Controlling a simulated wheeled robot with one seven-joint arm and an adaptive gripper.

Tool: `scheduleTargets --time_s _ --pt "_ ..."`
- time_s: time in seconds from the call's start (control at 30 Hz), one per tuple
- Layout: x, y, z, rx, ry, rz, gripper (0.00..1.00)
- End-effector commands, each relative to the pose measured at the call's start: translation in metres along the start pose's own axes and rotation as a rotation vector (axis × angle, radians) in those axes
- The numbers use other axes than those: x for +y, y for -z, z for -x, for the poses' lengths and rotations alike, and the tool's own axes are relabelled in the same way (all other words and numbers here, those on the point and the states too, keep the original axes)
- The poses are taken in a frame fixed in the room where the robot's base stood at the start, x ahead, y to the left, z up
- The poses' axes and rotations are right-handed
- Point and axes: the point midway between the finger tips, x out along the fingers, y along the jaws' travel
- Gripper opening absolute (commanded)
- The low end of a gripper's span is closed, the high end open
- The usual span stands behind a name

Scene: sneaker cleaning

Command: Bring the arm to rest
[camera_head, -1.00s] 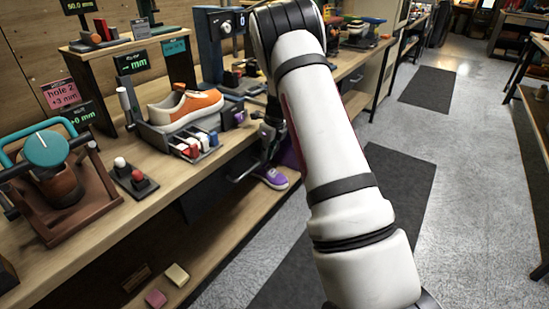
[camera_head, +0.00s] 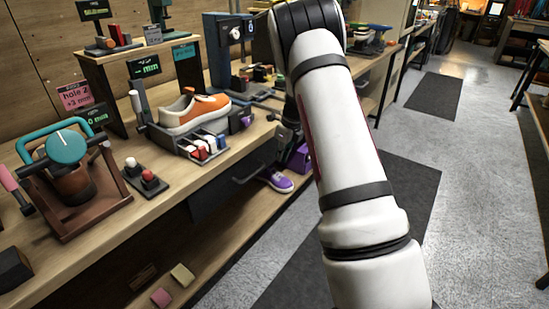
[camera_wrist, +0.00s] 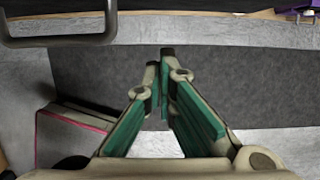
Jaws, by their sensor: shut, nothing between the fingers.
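My gripper (camera_wrist: 160,70) shows in the wrist view with its two green-padded fingers close together at the tips and nothing between them. It points over a dark floor mat (camera_wrist: 240,85), with the bench edge at the top of that view. In the head view my white arm reaches up and away from the lower right, in front of the bench's right side. The gripper end is mostly hidden behind the arm there.
The workbench (camera_head: 105,228) holds an orange and white sneaker (camera_head: 197,108), a brown press with a teal dial (camera_head: 66,147) and a switch box (camera_head: 143,178). A purple sneaker (camera_head: 278,182) sits on the lower shelf. A drawer handle (camera_wrist: 58,38) juts out near my gripper. The aisle floor (camera_head: 480,190) is clear.

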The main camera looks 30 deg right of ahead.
Motion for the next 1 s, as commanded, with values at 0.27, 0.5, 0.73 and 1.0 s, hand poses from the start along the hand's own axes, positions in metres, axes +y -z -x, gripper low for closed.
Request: scheduleTargets --time_s 0.27,0.5,0.73,1.0 --pt "0.0 0.0 0.057 0.001 0.0 0.001 0.0" --pt "0.0 0.001 0.077 0.003 -0.001 0.0 0.0" --pt "0.001 0.001 0.081 0.002 -0.002 0.006 0.0" --pt "0.059 -0.008 0.141 -0.031 -0.039 0.304 0.0"
